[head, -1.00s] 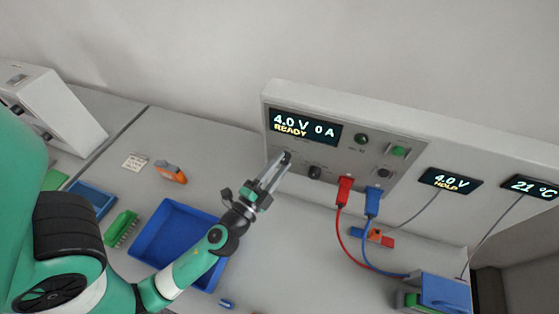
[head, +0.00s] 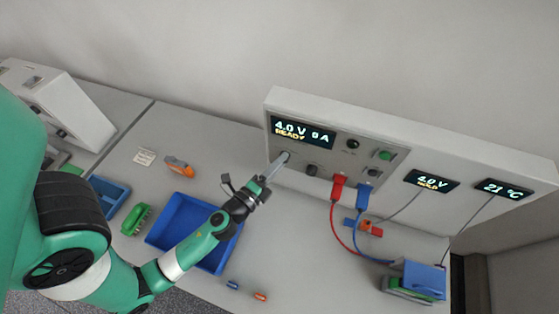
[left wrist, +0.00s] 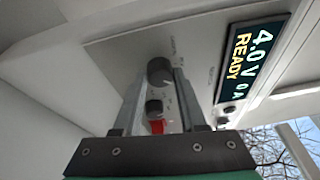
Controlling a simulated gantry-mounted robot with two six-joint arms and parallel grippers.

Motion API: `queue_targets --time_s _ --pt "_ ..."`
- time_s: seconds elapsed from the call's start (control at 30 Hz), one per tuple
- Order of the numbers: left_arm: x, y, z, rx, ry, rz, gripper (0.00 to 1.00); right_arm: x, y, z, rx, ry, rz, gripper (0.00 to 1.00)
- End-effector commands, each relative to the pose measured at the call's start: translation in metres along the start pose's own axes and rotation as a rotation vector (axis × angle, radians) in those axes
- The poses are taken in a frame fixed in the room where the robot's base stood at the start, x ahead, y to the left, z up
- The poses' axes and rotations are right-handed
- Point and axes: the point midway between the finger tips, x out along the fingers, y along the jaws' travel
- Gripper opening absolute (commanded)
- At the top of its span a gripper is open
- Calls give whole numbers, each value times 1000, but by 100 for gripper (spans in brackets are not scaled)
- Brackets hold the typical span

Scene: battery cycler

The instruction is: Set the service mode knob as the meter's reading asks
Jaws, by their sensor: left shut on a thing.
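The cycler panel (head: 335,145) has a display (head: 302,132) that reads 4.0 V 0 A, READY. The separate meter (head: 431,181) on the right reads 4.0 V, HOLD. My left gripper (head: 283,160) reaches the panel below the display and is shut on a dark round knob (left wrist: 159,70), which shows between its fingers in the left wrist view. In the head view the fingers mostly hide this knob. A second dark knob (head: 311,170) sits to its right. The small panel lettering is too blurred to read. My right gripper is not in view.
Red (head: 338,187) and blue (head: 362,196) plugs with cables stand out right of the knobs. A green button (head: 385,155) is above them. A 21 °C display (head: 505,190) is at the far right. A blue tray (head: 165,228) lies on the bench under my left arm.

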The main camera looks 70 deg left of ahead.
Motion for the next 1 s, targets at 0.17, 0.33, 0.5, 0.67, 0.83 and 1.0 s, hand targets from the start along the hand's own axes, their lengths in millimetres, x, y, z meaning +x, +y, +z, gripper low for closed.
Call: queue_targets --time_s 0.17,0.33,0.5,0.67,0.83,1.0 --pt "0 0 0 5 0 -1 0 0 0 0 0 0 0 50" --pt "0 0 0 4 0 -1 46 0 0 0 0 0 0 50" --pt "0 0 0 3 0 -1 71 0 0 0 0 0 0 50" --pt "0 0 0 2 0 0 71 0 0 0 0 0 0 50" --pt "-4 1 0 2 0 0 71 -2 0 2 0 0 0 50" --pt "-33 6 -1 3 3 2 71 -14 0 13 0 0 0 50"
